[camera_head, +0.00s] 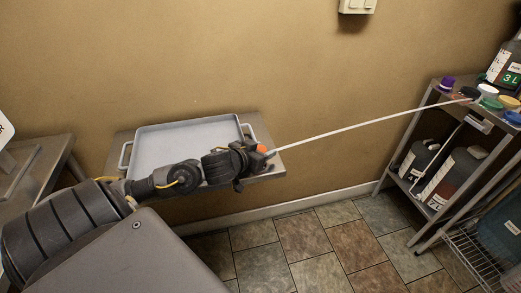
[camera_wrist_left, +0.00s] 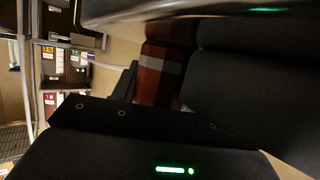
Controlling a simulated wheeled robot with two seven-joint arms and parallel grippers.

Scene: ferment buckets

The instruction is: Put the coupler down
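The coupler (camera_head: 262,148) shows as a small orange piece at the tip of my left gripper (camera_head: 258,155). A thin white hose (camera_head: 360,126) runs from there to the shelf rack on the right. In the left wrist view the coupler (camera_wrist_left: 158,78) is a red-brown block with a grey band, close against the dark gripper parts. My left gripper appears shut on it, in front of the right end of the grey tray (camera_head: 185,140). Whether the coupler touches the surface below cannot be told. My right gripper is not in view.
The tray sits on a small table (camera_head: 275,172) against the wall. A metal rack (camera_head: 410,131) at right holds jugs (camera_head: 462,172), coloured caps and bottles. Tiled floor (camera_head: 310,240) lies open between.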

